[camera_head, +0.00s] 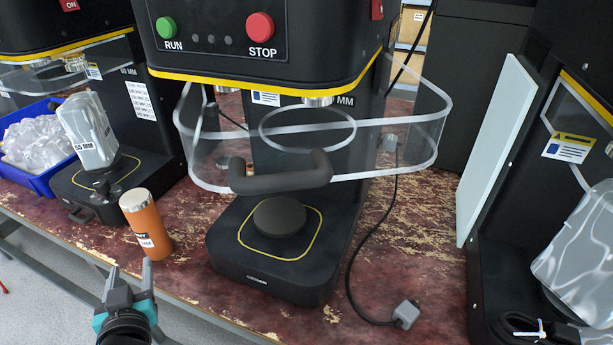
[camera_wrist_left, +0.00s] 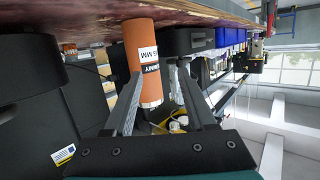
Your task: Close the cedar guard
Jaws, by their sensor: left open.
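The middle machine has a clear guard (camera_head: 420,125) with pale rims, wrapping around the space under its black head. A thick dark handle (camera_head: 280,176) sits at the guard's front, above the black base (camera_head: 270,262) with its round pad. I see no name that tells me whether this is the cedar guard. My left gripper (camera_head: 130,272) is open and empty at the bench's front edge, left of and lower than the handle and apart from it. Its two fingers (camera_wrist_left: 158,75) show in the left wrist view, with an orange cylinder beyond them. My right gripper is not in view.
An orange cylinder (camera_head: 146,224) stands on the bench between my left gripper and the middle machine. A blue bin (camera_head: 38,177) and another machine are at left. A pale panel (camera_head: 494,150) and a third machine are at right. A cable with a plug (camera_head: 406,315) lies right of the base.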

